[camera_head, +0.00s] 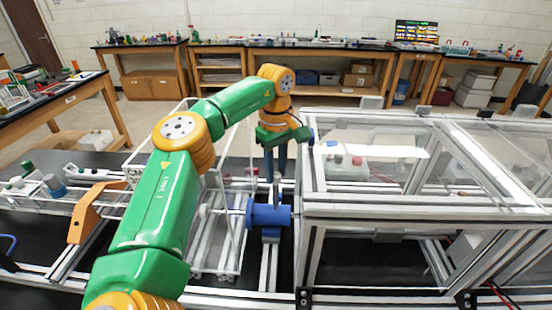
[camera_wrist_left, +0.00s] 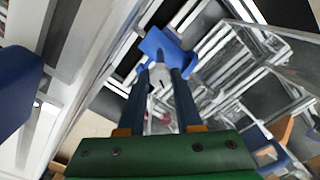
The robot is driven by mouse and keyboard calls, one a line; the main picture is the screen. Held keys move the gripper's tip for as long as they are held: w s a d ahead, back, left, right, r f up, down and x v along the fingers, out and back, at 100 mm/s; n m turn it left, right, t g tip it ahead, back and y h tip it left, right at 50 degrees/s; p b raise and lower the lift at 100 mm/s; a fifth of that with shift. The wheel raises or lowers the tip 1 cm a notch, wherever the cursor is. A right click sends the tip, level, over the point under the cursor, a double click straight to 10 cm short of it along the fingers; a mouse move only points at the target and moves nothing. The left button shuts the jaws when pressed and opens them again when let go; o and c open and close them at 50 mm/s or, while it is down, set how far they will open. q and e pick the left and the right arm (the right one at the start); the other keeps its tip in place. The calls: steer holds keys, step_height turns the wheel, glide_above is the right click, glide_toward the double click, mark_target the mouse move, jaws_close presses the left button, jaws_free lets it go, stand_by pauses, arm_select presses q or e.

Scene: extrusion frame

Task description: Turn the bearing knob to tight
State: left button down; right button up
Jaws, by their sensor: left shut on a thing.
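The blue bearing (camera_head: 268,215) sits on the aluminium frame left of the clear-panelled enclosure in the head view. A small grey knob stands up from its top, mostly hidden by my fingers. My left gripper (camera_head: 276,178) points down over the bearing with its dark fingers close together. In the left wrist view, the blue bearing (camera_wrist_left: 166,46) lies just beyond the fingertips. My left gripper (camera_wrist_left: 161,76) is shut on the pale grey knob (camera_wrist_left: 160,77) between its two fingers. I cannot read the knob's turn position. My right gripper is not in view.
The clear-panelled enclosure (camera_head: 400,209) stands close to the right of my gripper. A clear box-like frame (camera_head: 215,268) is just left of the bearing. An orange bracket (camera_head: 88,212) is further left. Benches with small items line the back wall.

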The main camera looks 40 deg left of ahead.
mark_target(276, 175)
arm_select(q)
steer(key=shift+m, duration=2)
steer(key=c, duration=0.6)
jaws_free()
step_height(276, 175, up, 7)
steer(key=shift+r, duration=0.1)
steer(key=shift+a, duration=0.1)
